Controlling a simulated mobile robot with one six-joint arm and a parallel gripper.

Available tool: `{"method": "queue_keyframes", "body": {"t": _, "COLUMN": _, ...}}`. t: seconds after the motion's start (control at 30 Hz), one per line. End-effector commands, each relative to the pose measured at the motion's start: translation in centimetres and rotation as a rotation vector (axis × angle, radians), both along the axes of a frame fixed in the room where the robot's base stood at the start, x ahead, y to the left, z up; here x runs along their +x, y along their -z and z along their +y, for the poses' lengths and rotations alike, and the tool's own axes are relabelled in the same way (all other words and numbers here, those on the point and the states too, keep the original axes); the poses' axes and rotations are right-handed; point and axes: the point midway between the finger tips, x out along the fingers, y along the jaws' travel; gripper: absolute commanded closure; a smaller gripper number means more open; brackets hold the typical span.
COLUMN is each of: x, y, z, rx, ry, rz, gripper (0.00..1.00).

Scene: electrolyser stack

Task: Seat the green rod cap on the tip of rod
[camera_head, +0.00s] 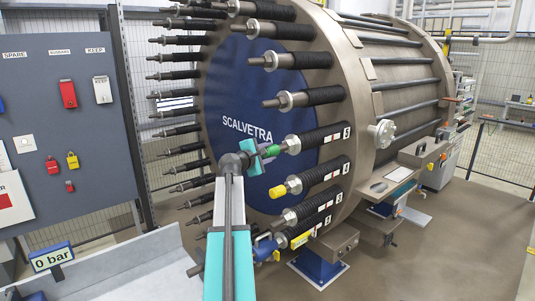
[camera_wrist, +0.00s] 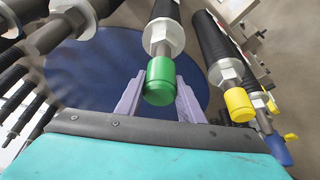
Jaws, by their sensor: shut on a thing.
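The green rod cap (camera_head: 272,151) is between the fingers of my gripper (camera_head: 262,154), which is shut on it. In the wrist view the green cap (camera_wrist: 160,84) shows between the two pale purple fingers (camera_wrist: 158,98). It lines up with a rod (camera_head: 291,145) that has a steel nut and black sleeve. The rod (camera_wrist: 158,40) meets the cap's far end, with a short steel length showing between nut and cap. I cannot tell how far the tip goes inside the cap.
A yellow cap (camera_head: 277,191) sits on the rod below; it also shows in the wrist view (camera_wrist: 238,105). A blue cap (camera_head: 264,248) is lower. More rods ring the stack's end plate (camera_head: 342,90). A lockout board (camera_head: 70,130) stands left, above a grey bench (camera_head: 120,272).

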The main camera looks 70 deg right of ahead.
Motion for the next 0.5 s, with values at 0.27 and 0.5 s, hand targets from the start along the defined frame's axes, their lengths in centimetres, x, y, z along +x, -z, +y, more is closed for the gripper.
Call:
{"method": "queue_keyframes", "body": {"t": 0.27, "x": -0.25, "y": -0.01, "z": -0.4, "rx": 0.0, "ry": 0.0, "rz": 0.0, "gripper": 0.93}}
{"method": "queue_keyframes", "body": {"t": 0.5, "x": -0.44, "y": -0.01, "z": -0.73, "rx": 0.0, "ry": 0.0, "rz": 0.0, "gripper": 0.93}}
